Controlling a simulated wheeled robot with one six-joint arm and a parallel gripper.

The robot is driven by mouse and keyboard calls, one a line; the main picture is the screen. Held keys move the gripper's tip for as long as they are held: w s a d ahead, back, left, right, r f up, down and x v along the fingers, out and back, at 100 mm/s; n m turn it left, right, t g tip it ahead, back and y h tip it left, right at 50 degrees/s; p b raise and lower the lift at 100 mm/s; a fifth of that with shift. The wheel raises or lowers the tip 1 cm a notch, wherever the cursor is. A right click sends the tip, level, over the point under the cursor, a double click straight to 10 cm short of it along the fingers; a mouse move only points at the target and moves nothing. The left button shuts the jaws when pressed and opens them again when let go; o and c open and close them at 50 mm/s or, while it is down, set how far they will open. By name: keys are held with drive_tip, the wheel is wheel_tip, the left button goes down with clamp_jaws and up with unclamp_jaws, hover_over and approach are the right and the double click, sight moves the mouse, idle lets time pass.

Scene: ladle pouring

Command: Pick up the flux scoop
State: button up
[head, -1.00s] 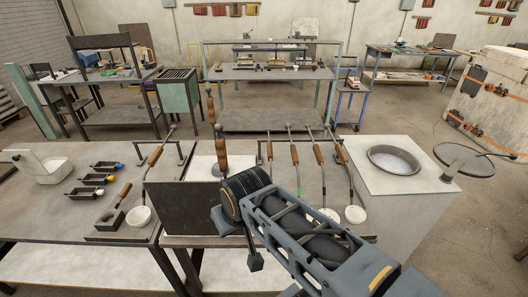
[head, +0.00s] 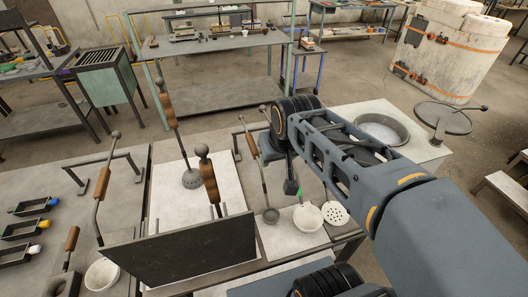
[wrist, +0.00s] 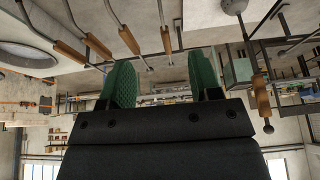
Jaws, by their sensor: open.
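My gripper (head: 292,187) is above the tool bench, partly hidden by my arm in the head view. In the wrist view its green fingers (wrist: 161,82) are apart with nothing between them. Below it, several long-handled tools lean on a rack, including a small dark bowl ladle (head: 271,215), a white bowl ladle (head: 308,218) and a perforated skimmer (head: 336,214). Wooden handles (wrist: 97,45) show beyond the fingers. A short wooden-handled tool (head: 72,238) stands in a dark block at the left. I cannot tell which tool is the flux scoop.
A dark upright panel (head: 180,252) stands at the bench front. Behind it are a perforated plunger (head: 192,178) and another wooden-handled tool (head: 208,180). A pot (head: 382,130) sits in a pale block at the right. Small moulds (head: 35,206) lie at far left.

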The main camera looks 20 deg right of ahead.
drive_tip(key=w+f+b, duration=0.4)
drive_tip(key=w+b, duration=0.1)
drive_tip(key=w, duration=0.8)
drive_tip(key=b, duration=0.2)
approach(253, 145)
drive_tip(key=x, duration=0.4)
drive_tip(key=shift+w+f, duration=0.15)
drive_tip(key=shift+w, duration=0.15)
drive_tip(key=shift+x, duration=3.3)
drive_tip(key=shift+s+f, duration=0.1)
drive_tip(key=shift+s, duration=0.05)
clamp_jaws()
